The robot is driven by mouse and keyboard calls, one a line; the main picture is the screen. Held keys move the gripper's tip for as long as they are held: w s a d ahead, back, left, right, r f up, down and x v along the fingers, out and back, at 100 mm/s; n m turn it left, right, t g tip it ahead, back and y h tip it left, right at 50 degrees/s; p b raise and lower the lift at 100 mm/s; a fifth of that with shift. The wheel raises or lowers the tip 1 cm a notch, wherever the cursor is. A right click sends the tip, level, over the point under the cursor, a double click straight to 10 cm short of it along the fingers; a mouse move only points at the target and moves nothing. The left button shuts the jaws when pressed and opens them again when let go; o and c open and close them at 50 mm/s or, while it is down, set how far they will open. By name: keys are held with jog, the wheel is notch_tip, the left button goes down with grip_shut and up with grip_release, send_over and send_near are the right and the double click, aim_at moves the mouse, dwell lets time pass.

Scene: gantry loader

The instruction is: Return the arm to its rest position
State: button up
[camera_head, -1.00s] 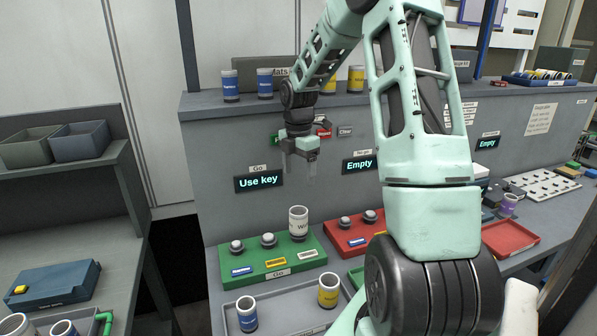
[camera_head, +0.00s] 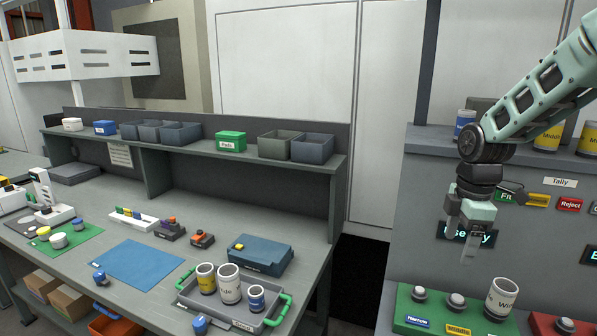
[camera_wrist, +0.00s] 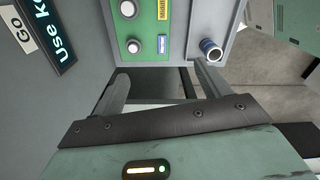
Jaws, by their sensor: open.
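My gripper (camera_head: 468,240) hangs from my arm at the right of the head view, pointing down, in front of the grey panel (camera_head: 412,210) and above the green board. Its two fingers are apart with nothing between them. In the wrist view my gripper (camera_wrist: 160,85) also shows open and empty. The green board (camera_head: 398,322) carries grey knobs and a white cup (camera_head: 502,299) marked "Wide". The "Use key" display (camera_wrist: 59,42) is beside the gripper in the wrist view and partly hidden behind it in the head view.
A workbench (camera_head: 150,205) on the left holds a grey tray (camera_head: 243,322) with green handles and several cups, a blue box (camera_head: 262,254) and a blue mat (camera_head: 137,262). Bins stand on its shelf (camera_head: 240,153). A dark gap (camera_head: 362,280) separates bench and panel.

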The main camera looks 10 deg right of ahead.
jog(key=s+a+m, duration=0.2)
jog(key=s+a, duration=0.3)
jog(key=a, duration=0.5)
jog(key=s+a+m, duration=0.1)
jog(key=s+a, duration=0.5)
jog(key=a, duration=0.5)
jog(key=s+a+m, duration=0.1)
jog(key=s+a, duration=0.2)
jog(key=s, duration=0.3)
jog(key=s+a+m, duration=0.2)
jog(key=s+a, duration=0.1)
jog(key=s, duration=0.4)
jog(key=shift+a+f+b, duration=0.3)
jog(key=shift+a+b, duration=0.1)
jog(key=shift+b, duration=0.05)
